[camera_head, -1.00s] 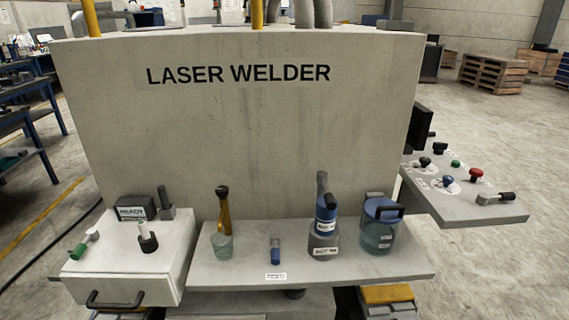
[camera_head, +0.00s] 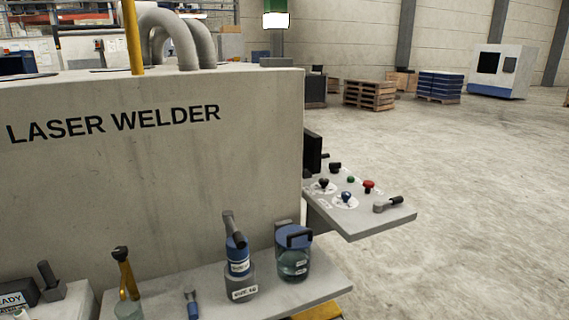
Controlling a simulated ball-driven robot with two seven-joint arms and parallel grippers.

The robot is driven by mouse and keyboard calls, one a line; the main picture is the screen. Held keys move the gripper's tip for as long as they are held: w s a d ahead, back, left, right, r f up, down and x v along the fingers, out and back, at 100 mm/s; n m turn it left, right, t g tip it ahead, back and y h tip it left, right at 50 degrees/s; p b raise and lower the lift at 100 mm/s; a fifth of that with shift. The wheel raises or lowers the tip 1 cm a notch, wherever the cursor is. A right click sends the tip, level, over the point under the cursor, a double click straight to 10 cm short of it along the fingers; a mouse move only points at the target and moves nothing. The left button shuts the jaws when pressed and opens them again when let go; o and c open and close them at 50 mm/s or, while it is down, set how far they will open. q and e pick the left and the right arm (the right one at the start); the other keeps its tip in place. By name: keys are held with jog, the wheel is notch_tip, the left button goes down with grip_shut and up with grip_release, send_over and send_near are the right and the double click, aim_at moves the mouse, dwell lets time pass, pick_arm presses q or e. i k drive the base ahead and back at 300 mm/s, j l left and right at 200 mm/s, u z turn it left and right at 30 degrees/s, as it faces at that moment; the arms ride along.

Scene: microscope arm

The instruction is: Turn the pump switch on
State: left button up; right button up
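No switch readable as the pump switch shows; the small labels are too small to read. A grey control panel (camera_head: 378,218) juts out at the right side of the laser welder (camera_head: 150,190). It carries a black knob (camera_head: 324,184) and a blue knob (camera_head: 346,197) on white round dials, a green button (camera_head: 351,180), a red mushroom button (camera_head: 369,186), another black knob (camera_head: 335,168) and a grey lever with a black grip (camera_head: 388,204). At the lower left a dark upright lever (camera_head: 48,277) stands beside a READY display (camera_head: 12,301). Neither of my grippers is in view.
A shelf (camera_head: 328,284) in front holds a blue-topped bottle (camera_head: 239,266), a blue-lidded jar (camera_head: 294,262), a small blue tool (camera_head: 192,304) and a glass with an amber-handled tool (camera_head: 124,277). Open floor (camera_head: 480,200) lies to the right. Pallets (camera_head: 370,94) stand farther back.

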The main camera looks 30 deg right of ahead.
aim_at(334, 167)
jog(key=i+l+u, duration=0.1)
jog(key=l+u, duration=0.6)
jog(key=l, duration=0.15)
jog(key=l+u, duration=0.35)
jog(key=l, duration=0.45)
jog(key=k+l+u, duration=0.1)
jog(key=l, duration=0.35)
jog(key=k+l+u, duration=0.1)
jog(key=l, duration=0.75)
jog(key=k+l+u, duration=0.1)
jog(key=l, duration=0.35)
jog(key=k+l, duration=0.15)
jog(key=l, duration=0.3)
jog(key=k+l+u, duration=0.1)
jog(key=l, duration=0.3)
